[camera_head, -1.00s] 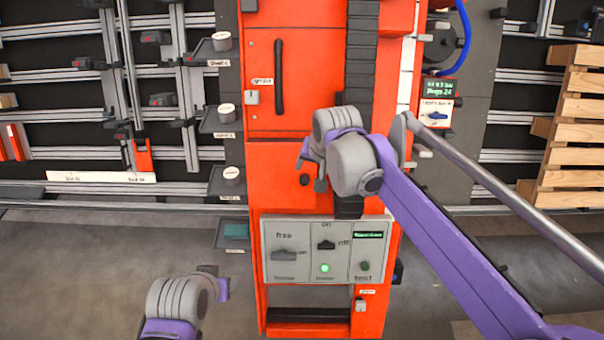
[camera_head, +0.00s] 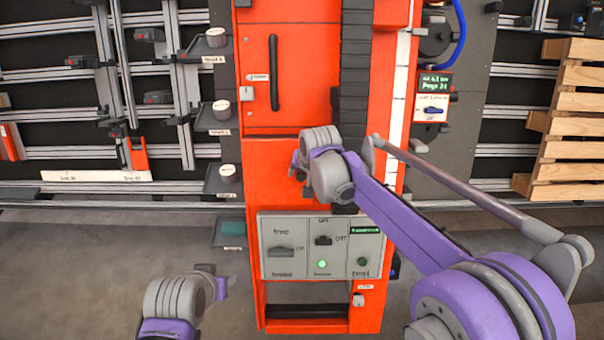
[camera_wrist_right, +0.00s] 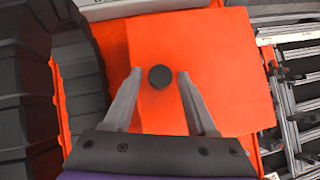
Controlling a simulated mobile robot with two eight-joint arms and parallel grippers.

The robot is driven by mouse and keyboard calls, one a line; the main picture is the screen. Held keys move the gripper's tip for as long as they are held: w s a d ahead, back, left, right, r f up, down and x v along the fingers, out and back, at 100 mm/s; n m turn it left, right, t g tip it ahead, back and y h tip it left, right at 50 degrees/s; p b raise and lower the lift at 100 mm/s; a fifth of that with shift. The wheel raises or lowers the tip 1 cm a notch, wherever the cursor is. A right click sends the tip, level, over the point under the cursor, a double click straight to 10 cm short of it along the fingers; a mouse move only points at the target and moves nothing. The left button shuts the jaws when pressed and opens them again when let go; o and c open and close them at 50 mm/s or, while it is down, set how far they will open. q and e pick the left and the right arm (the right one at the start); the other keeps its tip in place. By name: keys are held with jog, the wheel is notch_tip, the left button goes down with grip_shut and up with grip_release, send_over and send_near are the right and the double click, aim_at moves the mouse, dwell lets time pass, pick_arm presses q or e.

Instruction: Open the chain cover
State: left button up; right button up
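The orange machine front has an upper door (camera_head: 302,100) with a long black handle; it looks shut. Its label is too small to read, so I cannot tell if this is the chain cover. A plain orange panel lies below it, with a round black knob (camera_wrist_right: 159,76) in the right wrist view. My right gripper (camera_head: 297,168) is in front of this panel and hides the knob in the head view. In the wrist view its fingers are open, one each side of the knob, with gaps. My left gripper (camera_head: 222,284) is low at the left, away from the machine; its fingers are unclear.
A black chain track (camera_head: 354,80) runs up the machine to the right of the door. A grey control panel (camera_head: 300,247) with switches and a lit green lamp is below. Small shelves (camera_head: 222,118) stick out at the left. A wooden pallet (camera_head: 570,120) stands at the right.

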grip_shut()
dwell(1.2)
